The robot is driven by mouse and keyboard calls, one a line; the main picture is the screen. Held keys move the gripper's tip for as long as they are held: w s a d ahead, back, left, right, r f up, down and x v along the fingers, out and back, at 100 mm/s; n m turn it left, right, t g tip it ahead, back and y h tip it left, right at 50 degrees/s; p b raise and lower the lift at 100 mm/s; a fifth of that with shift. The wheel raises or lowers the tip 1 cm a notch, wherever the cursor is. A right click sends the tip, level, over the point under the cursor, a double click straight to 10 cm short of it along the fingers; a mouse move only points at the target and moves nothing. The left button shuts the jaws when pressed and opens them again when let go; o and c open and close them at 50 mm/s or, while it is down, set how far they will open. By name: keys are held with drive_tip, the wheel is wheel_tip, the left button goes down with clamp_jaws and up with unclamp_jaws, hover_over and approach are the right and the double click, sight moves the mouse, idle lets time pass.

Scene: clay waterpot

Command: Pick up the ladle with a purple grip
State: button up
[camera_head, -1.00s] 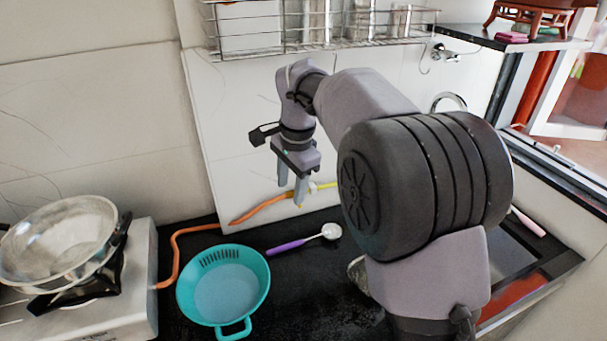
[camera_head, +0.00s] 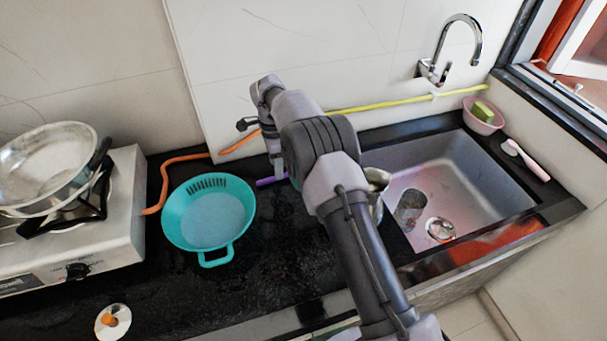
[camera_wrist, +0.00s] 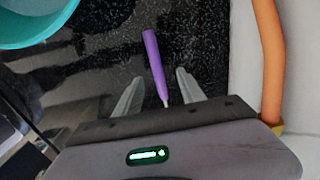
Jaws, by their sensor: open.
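The ladle's purple grip (camera_wrist: 154,62) lies on the black counter in the wrist view, its lower end running between the fingers of my gripper (camera_wrist: 160,92). In the head view a piece of the purple grip (camera_head: 271,181) shows beside my gripper (camera_head: 278,178). The rest of the ladle, including its bowl, is hidden behind my arm and gripper. My gripper is open, with one finger on each side of the ladle's handle. I cannot tell whether the fingers touch the counter.
A teal colander (camera_head: 209,214) stands left of the ladle. An orange hose (camera_head: 180,163) runs along the wall behind. A metal pan (camera_head: 45,165) sits on the stove (camera_head: 124,225) at the left. The sink (camera_head: 462,180) is at the right. The front counter is mostly clear.

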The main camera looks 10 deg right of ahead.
drive_tip(key=f+b, duration=0.1)
drive_tip(key=f, duration=0.1)
drive_tip(key=d+f, duration=0.1)
drive_tip(key=f, duration=0.1)
drive_tip(key=shift+s+b, duration=0.15)
drive_tip(key=shift+b, duration=0.25)
drive_tip(key=shift+a+f, duration=0.1)
drive_tip(key=shift+f, duration=0.2)
drive_tip(key=shift+r, duration=0.15)
drive_tip(key=shift+c, duration=0.2)
clamp_jaws()
wheel_tip(320, 180, up, 10)
drive_tip(key=p, duration=0.4)
